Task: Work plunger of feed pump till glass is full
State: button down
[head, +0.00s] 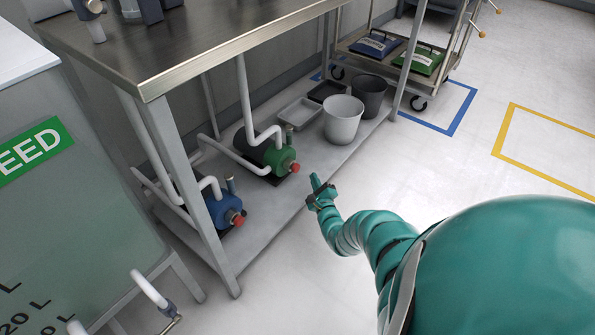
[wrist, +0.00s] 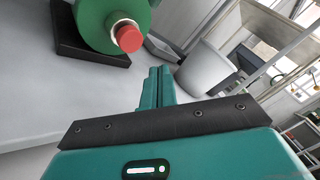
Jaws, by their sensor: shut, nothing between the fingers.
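A green pump (head: 278,155) with a red plunger knob (head: 295,167) lies on a dark base on the bench's lower shelf. In the wrist view the green pump (wrist: 103,18) and its red knob (wrist: 128,36) are at the top, left of my fingertips. A blue pump (head: 222,210) with a red knob (head: 238,219) sits nearer on the same shelf. My gripper (head: 315,180) is shut and empty, just right of the green pump's knob and apart from it. Its closed fingers also show in the wrist view (wrist: 160,74). I cannot make out the glass.
A tank with a green label (head: 33,150) reading "EED" and litre marks stands at left. The steel bench top (head: 190,45) is above the pumps. White pipes (head: 246,95) run to them. Buckets (head: 343,120) and trays stand farther along the shelf.

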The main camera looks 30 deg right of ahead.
aim_at(299, 167)
jog(key=shift+w+a+f+b, duration=0.1)
jog(key=shift+w+a+b, duration=0.3)
jog(key=shift+w, duration=0.55)
jog(key=shift+w+a+b, duration=0.25)
jog(key=shift+w+a, duration=0.2)
jog(key=shift+w, duration=0.45)
jog(key=shift+w, duration=0.1)
dwell(0.6)
jog(key=shift+w+a, duration=0.15)
jog(key=shift+w, duration=0.15)
jog(key=shift+w+a+b, duration=0.4)
jog(key=shift+w+b, duration=0.3)
jog(key=shift+w, duration=0.1)
dwell(1.4)
jog(key=shift+s, duration=0.1)
jog(key=shift+s+d+p, duration=0.3)
jog(key=shift+s+p, duration=0.05)
jog(key=shift+s, duration=0.2)
jog(key=shift+s+d+p, duration=0.25)
jog(key=shift+s+p, duration=0.1)
jog(key=shift+s, duration=0.2)
jog(key=shift+s+d+r+p, duration=0.2)
jog(key=shift+s+d+p, duration=0.2)
jog(key=shift+s, duration=0.3)
jog(key=shift+s+d+f+p, duration=0.1)
jog(key=shift+s+d+p, duration=0.2)
jog(key=shift+s, duration=0.5)
jog(key=shift+s+d+f+p, duration=0.1)
jog(key=shift+s+d+p, duration=0.15)
jog(key=shift+s, duration=0.55)
